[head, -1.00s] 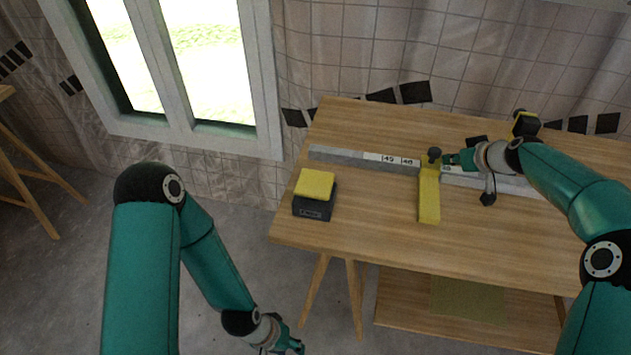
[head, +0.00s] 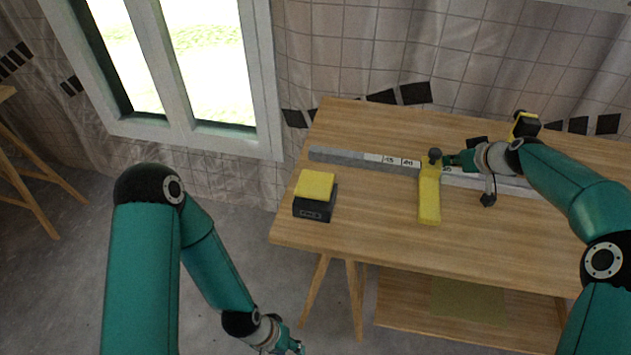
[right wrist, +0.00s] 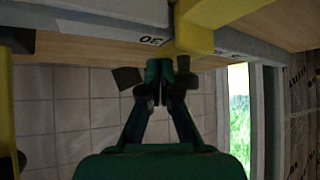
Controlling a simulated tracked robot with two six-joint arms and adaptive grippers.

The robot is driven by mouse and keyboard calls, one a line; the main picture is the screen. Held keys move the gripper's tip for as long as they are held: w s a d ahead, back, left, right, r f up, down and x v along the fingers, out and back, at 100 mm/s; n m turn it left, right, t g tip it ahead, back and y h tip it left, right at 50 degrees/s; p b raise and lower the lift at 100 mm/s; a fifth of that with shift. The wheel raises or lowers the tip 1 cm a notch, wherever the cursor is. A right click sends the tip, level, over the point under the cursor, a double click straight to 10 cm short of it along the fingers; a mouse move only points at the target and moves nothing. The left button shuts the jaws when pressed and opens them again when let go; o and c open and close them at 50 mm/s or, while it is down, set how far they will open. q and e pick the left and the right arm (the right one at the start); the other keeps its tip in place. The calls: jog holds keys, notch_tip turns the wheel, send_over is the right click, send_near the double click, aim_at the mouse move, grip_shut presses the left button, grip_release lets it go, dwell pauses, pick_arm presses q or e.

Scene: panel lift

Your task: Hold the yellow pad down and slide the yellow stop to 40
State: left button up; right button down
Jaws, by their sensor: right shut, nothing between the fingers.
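The yellow pad (head: 315,186) sits on a black box near the table's left edge, with nothing on it. The yellow stop (head: 429,200) lies across the pale scale rail (head: 345,156), with a dark knob at its far end. Labels left of it seem to read 45 and 40; a 30 shows beside it in the right wrist view (right wrist: 152,41). My right gripper (head: 449,160) is shut and empty at the stop's right side near the knob; contact is unclear. My left gripper (head: 296,348) hangs low at the bottom edge, off the table, its fingers unclear.
The wooden table (head: 365,235) is clear between pad and stop. A yellow and black object (head: 525,125) stands behind my right arm. A dark knob-ended lever (head: 488,198) shows below my right wrist. A window (head: 170,65) is at the back left.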

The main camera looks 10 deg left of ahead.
notch_tip(320, 180, up, 5)
jog(key=p, duration=0.3)
dwell(0.4)
